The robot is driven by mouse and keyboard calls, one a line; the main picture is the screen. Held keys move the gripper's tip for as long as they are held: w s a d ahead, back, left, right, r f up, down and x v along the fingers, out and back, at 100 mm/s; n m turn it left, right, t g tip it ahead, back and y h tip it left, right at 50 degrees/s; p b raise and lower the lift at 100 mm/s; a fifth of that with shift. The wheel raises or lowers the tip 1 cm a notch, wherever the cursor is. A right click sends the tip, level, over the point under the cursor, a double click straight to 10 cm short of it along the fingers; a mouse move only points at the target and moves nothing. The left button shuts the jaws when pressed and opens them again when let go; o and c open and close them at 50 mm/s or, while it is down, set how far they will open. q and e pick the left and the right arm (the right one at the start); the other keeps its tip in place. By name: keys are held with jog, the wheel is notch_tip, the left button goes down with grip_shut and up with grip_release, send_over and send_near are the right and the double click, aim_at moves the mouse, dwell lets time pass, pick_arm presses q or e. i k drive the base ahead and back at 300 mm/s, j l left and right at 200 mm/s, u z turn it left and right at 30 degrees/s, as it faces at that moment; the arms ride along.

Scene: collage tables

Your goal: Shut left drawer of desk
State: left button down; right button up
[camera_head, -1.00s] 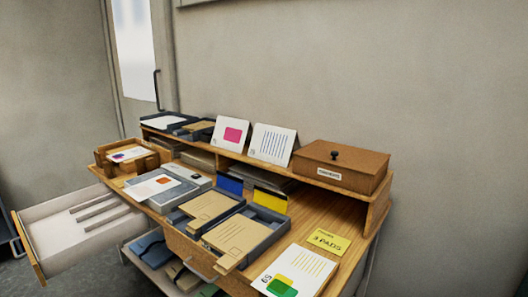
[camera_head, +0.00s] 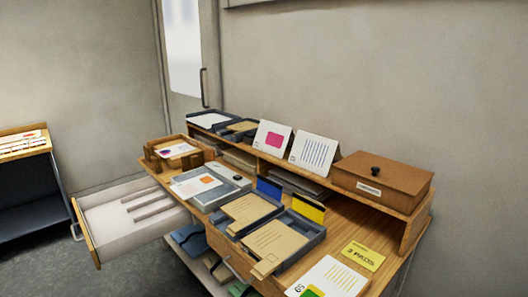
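The desk (camera_head: 345,248) is wooden and stands against the wall, with a raised shelf along its back. Its left drawer (camera_head: 112,222) is pulled well out toward the lower left. The drawer has a wooden front (camera_head: 86,232) with a metal handle (camera_head: 76,222), pale inner walls and a few grey dividers inside. Another drawer front (camera_head: 226,250) below the trays looks shut. Neither of my grippers is in view.
A dark cart (camera_head: 30,185) with a wooden top stands at the far left. Grey floor (camera_head: 150,272) is free in front of the open drawer. Trays with envelopes (camera_head: 272,243), cards and a brown box (camera_head: 382,180) crowd the desk.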

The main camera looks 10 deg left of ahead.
aim_at(118, 220)
jog(key=k+j+u, duration=0.15)
jog(key=j+u, duration=0.25)
jog(key=k+j+u, duration=0.15)
jog(key=u, duration=0.25)
jog(key=j+u, duration=0.45)
jog(key=i+j+z, duration=0.15)
jog(key=i, duration=0.35)
jog(key=i+j+z, duration=0.15)
jog(key=i, duration=0.3)
